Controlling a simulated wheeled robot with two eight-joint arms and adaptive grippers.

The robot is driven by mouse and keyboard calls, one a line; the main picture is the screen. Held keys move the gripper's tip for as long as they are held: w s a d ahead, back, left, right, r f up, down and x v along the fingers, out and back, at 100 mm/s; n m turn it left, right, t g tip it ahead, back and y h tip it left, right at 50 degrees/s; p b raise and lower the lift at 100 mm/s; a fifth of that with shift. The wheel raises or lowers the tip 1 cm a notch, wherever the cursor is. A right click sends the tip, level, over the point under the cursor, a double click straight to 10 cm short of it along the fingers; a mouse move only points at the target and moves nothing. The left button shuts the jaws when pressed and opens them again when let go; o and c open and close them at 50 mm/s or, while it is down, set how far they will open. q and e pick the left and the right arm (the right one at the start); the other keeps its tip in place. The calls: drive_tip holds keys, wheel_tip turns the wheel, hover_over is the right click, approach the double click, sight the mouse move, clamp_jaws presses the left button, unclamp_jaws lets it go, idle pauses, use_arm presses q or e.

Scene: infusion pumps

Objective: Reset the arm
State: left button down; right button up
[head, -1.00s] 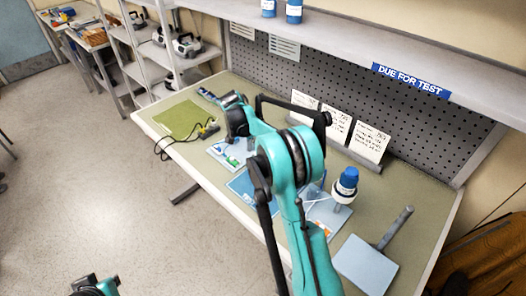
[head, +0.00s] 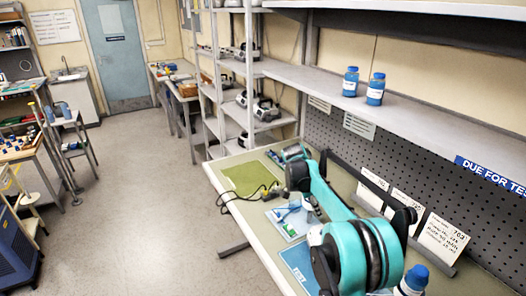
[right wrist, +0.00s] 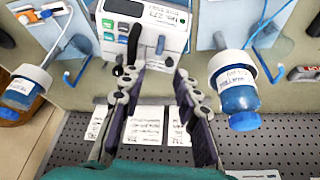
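My right arm, teal and black, reaches over the workbench from the lower right of the head view. Its right gripper (head: 299,172) is at the far end, small and partly hidden by the wrist. In the right wrist view the gripper (right wrist: 155,76) has two dark fingers spread apart with nothing between them. A white infusion pump (right wrist: 168,38) with a small screen and coloured buttons is just beyond the fingertips; I cannot tell whether they touch it. My left gripper is not in view.
The workbench (head: 232,207) holds a green mat (head: 250,178), a blue mat (head: 298,266), and white cards (head: 443,238) by the pegboard. Two bottles (head: 375,90) stand on the shelf above.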

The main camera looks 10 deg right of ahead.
drive_tip(key=s+a+r+n+t+y+b, duration=0.1)
drive_tip(key=s+a+r+n+t+b, duration=0.1)
drive_tip(key=s+a+n, duration=0.4)
drive_tip(key=s+a+r+n+t+y+b, duration=0.1)
drive_tip(key=s+a+n+t+b, duration=0.15)
drive_tip(key=s, duration=0.55)
drive_tip(key=s+a+f+n+t+y+b, duration=0.1)
drive_tip(key=s+a+f+n, duration=0.3)
drive_tip(key=s, duration=0.4)
drive_tip(key=s+a+f+n+t+y+b, duration=0.1)
drive_tip(key=s+a+f+n+t+b, duration=0.1)
drive_tip(key=s+a+f+n, duration=0.2)
drive_tip(key=s+f+n, duration=0.1)
drive_tip(key=s+n, duration=0.1)
drive_tip(key=s, duration=0.1)
drive_tip(key=shift+s+a+f, duration=0.25)
drive_tip(key=shift+s, duration=0.1)
